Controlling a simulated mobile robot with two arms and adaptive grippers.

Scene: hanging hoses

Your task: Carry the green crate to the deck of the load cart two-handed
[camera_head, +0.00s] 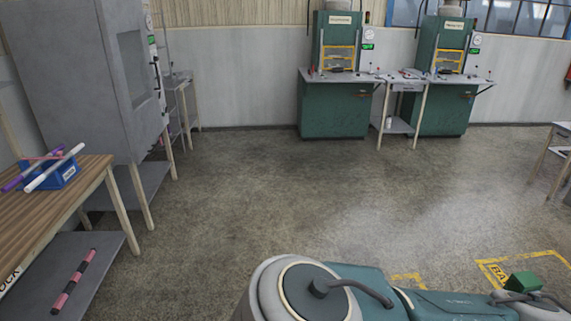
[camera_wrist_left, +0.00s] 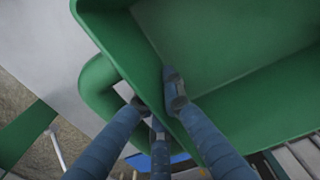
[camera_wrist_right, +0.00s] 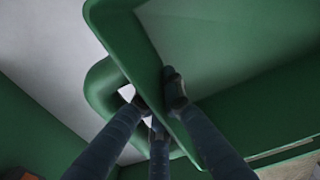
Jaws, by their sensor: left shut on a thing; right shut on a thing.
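The green crate (camera_wrist_left: 118,38) fills much of the left wrist view, and it also shows in the right wrist view (camera_wrist_right: 118,30). Its inside looks empty where I can see it. My left gripper (camera_wrist_left: 154,94) is shut on the crate's wall beside a looped green handle, with fingers on both sides. My right gripper (camera_wrist_right: 155,93) is shut on the crate's wall in the same way, beside another looped handle. Neither gripper shows in the head view. I cannot identify the load cart in any view.
A wooden bench (camera_head: 60,205) with a blue bin (camera_head: 62,174) of rods stands at left, beside a grey cabinet (camera_head: 90,75). Green machine stations (camera_head: 333,108) line the back wall. The middle floor is clear. A small green block (camera_head: 522,282) shows near yellow floor markings.

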